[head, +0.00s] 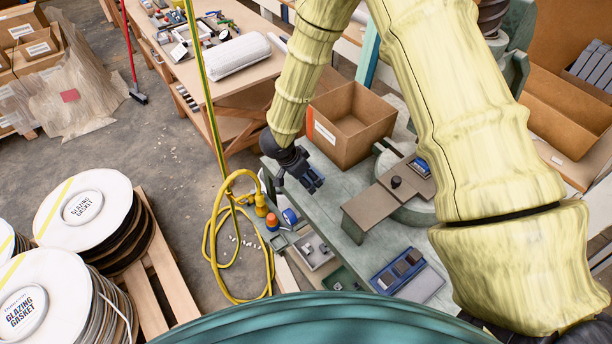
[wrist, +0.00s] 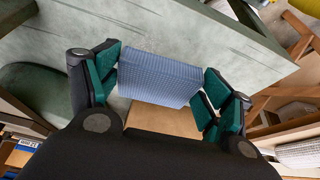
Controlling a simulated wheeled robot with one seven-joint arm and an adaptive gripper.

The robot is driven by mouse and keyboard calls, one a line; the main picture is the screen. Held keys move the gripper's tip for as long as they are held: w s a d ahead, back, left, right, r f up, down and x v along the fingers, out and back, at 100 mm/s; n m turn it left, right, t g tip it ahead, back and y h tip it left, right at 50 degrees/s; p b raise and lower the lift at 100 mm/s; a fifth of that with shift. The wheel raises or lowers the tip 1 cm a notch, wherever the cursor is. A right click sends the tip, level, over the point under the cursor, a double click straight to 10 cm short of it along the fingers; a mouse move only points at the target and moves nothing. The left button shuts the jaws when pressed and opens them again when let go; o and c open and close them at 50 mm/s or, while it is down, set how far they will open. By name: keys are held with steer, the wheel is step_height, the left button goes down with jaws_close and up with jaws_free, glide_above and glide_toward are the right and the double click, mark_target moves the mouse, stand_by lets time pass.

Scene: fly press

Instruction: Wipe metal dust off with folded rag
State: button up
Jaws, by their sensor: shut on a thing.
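My gripper (wrist: 160,85) is shut on a folded blue rag (wrist: 158,77), with one green-padded finger at each side of it in the wrist view. In the head view my gripper (head: 308,180) is over the left part of the grey-green bench top (head: 338,220), and the rag is a small dark blue patch that I can hardly make out. Pale specks, possibly metal dust (wrist: 146,44), show on the bench top beside the rag in the wrist view. I cannot tell whether the rag touches the surface.
An open cardboard box (head: 352,130) stands on the bench right behind my gripper. A brown plate on the press (head: 378,205) is to the right. Small bottles (head: 272,221), trays (head: 314,250) and a blue tray (head: 408,275) sit along the near edge. A yellow hose (head: 212,240) hangs at the left.

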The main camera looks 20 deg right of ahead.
steer(key=shift+r+p, duration=0.35)
steer(key=shift+r, duration=0.3)
steer(key=shift+s+d+r+p, duration=0.15)
steer(key=shift+d+r+p, duration=0.05)
steer(key=shift+r+p, duration=0.7)
steer(key=shift+a, duration=0.1)
steer(key=shift+f, duration=0.1)
